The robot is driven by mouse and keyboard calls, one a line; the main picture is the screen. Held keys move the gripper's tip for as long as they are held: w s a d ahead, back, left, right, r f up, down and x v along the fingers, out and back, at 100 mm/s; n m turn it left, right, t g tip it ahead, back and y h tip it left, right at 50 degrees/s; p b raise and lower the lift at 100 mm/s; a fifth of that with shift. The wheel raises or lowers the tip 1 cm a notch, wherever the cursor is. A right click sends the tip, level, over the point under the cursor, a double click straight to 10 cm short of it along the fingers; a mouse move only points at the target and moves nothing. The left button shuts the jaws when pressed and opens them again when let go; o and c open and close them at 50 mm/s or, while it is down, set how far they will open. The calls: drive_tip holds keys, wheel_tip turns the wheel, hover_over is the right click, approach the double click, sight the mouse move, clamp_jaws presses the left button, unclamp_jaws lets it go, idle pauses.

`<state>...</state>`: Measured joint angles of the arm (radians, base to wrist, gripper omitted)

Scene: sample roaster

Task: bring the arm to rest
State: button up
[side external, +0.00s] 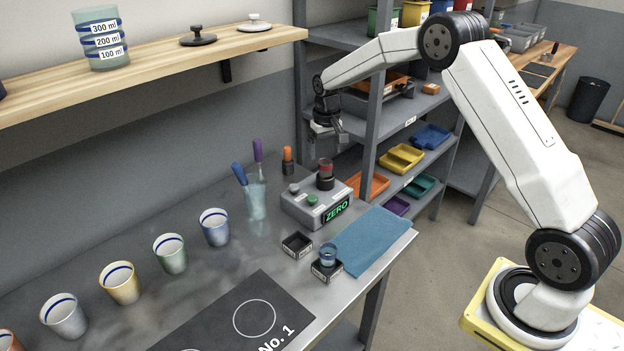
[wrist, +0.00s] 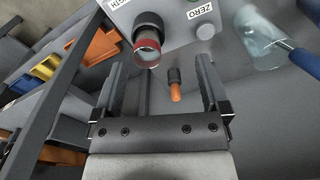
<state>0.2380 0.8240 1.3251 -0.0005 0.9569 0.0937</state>
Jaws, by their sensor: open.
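My gripper (side external: 328,133) hangs in the air above the back right of the steel bench, near the shelf rack, pointing down. In the wrist view my gripper (wrist: 161,90) has its two fingers wide apart with nothing between them. Below it stands a small orange-topped dark vial (wrist: 175,86), which also shows in the side view (side external: 288,160), apart from the fingers. The grey tester box (side external: 312,204) with a green ZERO display carries a red-and-black cylinder (side external: 325,173), which also shows in the wrist view (wrist: 147,42).
A glass (side external: 256,200) holds blue and purple handled tools. Several cups, such as a green one (side external: 170,253), stand in a row. A small blue-banded jar (side external: 328,256) sits in a black holder by a blue cloth (side external: 374,240). The rack (side external: 372,120) with coloured trays stands close behind my gripper.

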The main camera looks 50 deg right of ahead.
drive_tip(key=s+a+n, duration=0.1)
drive_tip(key=s+a, duration=0.3)
drive_tip(key=s, duration=0.4)
drive_tip(key=s+a+r+n+t, duration=0.1)
drive_tip(key=s+a, duration=0.3)
drive_tip(key=s, duration=0.5)
drive_tip(key=s+a+r+n+t, duration=0.1)
drive_tip(key=s+a, duration=0.4)
drive_tip(key=s, duration=0.4)
drive_tip(key=shift+s+n, duration=0.2)
drive_tip(key=shift+n, duration=0.2)
